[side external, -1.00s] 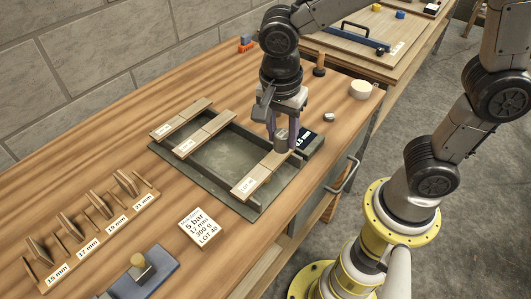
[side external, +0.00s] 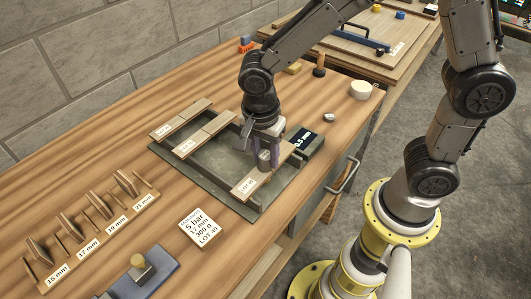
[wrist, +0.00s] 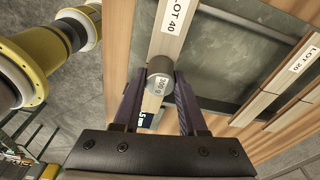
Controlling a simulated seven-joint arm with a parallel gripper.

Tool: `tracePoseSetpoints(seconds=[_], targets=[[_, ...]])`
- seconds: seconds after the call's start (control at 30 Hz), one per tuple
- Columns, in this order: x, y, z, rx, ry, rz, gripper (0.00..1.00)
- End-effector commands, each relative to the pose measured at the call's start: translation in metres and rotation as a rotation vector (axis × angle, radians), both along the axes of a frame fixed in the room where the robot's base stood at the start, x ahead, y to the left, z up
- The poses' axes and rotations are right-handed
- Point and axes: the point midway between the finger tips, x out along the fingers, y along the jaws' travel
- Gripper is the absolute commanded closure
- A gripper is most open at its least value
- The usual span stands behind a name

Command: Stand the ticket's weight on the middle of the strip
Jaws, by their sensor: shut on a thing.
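My gripper (side external: 267,148) is shut on a grey cylindrical weight (side external: 264,161), marked 300 g on top in the wrist view (wrist: 158,84). The weight is upright, over the front strip (side external: 244,187), near its middle. I cannot tell whether its base touches the wood. The strip is pale wood and reads LOT 40 in the wrist view (wrist: 168,40); it spans the grey frame's front end. The white ticket (side external: 202,229) lies on the bench and reads 5 bar, 17 mm, 300 g, LOT 40. In the wrist view my gripper's fingers (wrist: 160,88) flank the weight.
Other strips (side external: 190,140) lie across the far end of the grey frame (side external: 225,193). A dark gauge block with a display (side external: 305,140) stands close at right. A rack of sized pieces (side external: 95,225) and a blue block with a knob (side external: 138,277) are at left.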

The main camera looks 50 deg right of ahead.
Motion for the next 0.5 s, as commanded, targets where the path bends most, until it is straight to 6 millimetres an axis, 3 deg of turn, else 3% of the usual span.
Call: tracePoseSetpoints(seconds=[0.07,0.1,0.27,0.5], targets=[[0.0001,0.0,-0.0019,0.0,0.0,0.0,1.0],[-0.0002,-0.0001,-0.003,-0.001,0.001,0.0,0.57],[-0.0002,-0.0001,-0.0026,0.0,0.001,0.0,0.29],[-0.0001,-0.0001,-0.0024,0.0,0.001,0.0,0.29]])
